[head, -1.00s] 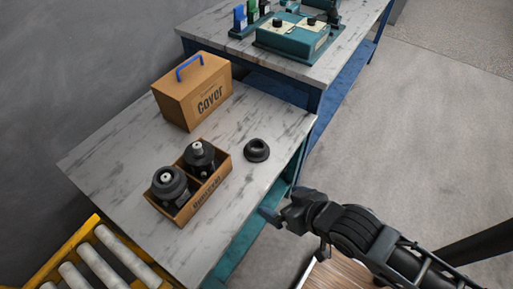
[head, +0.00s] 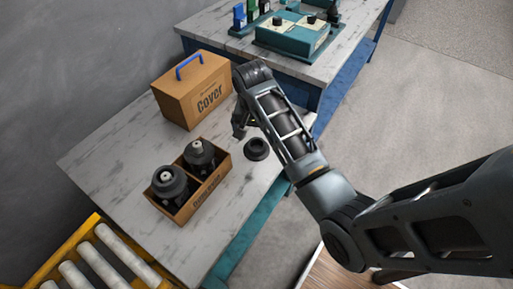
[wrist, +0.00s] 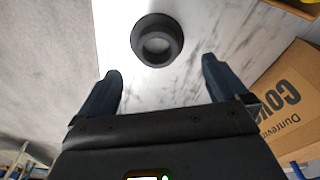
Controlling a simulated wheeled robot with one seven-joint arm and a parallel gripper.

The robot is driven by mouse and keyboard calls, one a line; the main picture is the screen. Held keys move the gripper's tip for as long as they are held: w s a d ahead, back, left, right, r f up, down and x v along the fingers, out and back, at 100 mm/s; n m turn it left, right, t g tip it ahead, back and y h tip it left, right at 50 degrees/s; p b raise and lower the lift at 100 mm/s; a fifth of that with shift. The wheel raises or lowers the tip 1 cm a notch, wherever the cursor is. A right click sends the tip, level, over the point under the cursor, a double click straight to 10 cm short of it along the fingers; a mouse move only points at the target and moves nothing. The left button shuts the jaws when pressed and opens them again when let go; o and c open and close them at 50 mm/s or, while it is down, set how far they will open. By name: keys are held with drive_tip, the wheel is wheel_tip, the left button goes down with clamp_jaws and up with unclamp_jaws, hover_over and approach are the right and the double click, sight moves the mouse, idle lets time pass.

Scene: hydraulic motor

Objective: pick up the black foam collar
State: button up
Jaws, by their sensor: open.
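The black foam collar (head: 256,149) is a dark ring lying on the marble-topped table, right of the open wooden box. In the wrist view the collar (wrist: 157,40) sits ahead of my fingertips, roughly centred between them and apart from both. My gripper (head: 240,128) is over the table between the Cover box and the collar. In the wrist view my gripper (wrist: 160,68) has its two fingers spread with nothing between them.
The open wooden box (head: 206,193) holds two dark motor parts, left of the collar. The closed Cover box (head: 193,92) with a blue handle stands behind. A second table (head: 290,65) carries a teal unit. A yellow roller conveyor (head: 95,262) is at lower left.

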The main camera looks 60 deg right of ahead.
sight(257, 144)
drive_tip(key=shift+d+f, duration=0.15)
drive_tip(key=shift+f, duration=1.1)
drive_tip(key=shift+d+f, duration=0.2)
drive_tip(key=shift+f, duration=1.1)
drive_tip(key=shift+d+f, duration=0.15)
drive_tip(key=shift+f, duration=1.1)
drive_tip(key=shift+c, duration=0.4)
drive_tip(key=c, duration=0.7)
